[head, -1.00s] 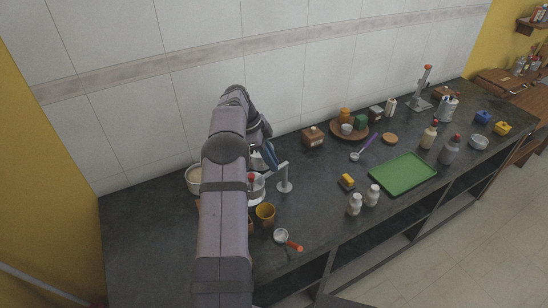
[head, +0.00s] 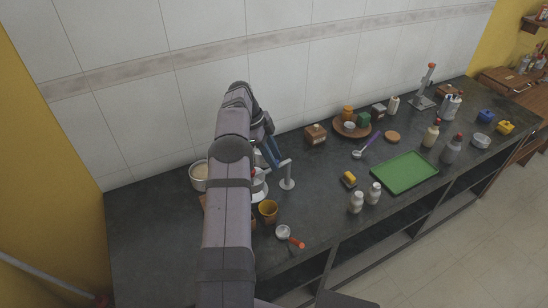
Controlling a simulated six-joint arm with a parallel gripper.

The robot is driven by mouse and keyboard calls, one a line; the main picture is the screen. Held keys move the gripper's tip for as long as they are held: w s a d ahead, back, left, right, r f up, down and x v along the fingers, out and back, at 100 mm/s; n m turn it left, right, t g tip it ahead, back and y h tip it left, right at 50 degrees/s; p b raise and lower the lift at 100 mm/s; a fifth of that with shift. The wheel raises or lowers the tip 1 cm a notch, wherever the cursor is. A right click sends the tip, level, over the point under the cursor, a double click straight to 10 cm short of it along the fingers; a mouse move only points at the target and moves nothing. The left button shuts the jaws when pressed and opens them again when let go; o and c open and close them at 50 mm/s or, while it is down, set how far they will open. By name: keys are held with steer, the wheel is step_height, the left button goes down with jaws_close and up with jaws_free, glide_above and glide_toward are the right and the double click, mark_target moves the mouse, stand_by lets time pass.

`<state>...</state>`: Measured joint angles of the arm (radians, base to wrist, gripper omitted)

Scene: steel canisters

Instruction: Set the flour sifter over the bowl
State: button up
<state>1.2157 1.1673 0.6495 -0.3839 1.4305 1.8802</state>
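A pale round vessel with a cream-coloured inside (head: 199,171) stands on the dark counter, left of my arm; it may be the bowl. A light canister-like thing with a red part (head: 260,187) shows just right of my arm and is partly hidden by it; it may be the flour sifter. My gripper (head: 270,156), with blue parts, is above and close to this thing. My arm covers much of it. I cannot tell whether its fingers are open or touch anything.
A yellow-brown cup (head: 268,210) and a small round scoop with an orange handle (head: 284,232) lie nearer the front edge. A green tray (head: 405,173) and two white bottles (head: 365,197) are farther right.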

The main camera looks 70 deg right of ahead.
steer(key=p+v, duration=0.1)
steer(key=v, duration=0.6)
steer(key=shift+r+p, duration=0.15)
steer(key=shift+p, duration=0.15)
stand_by(0.5)
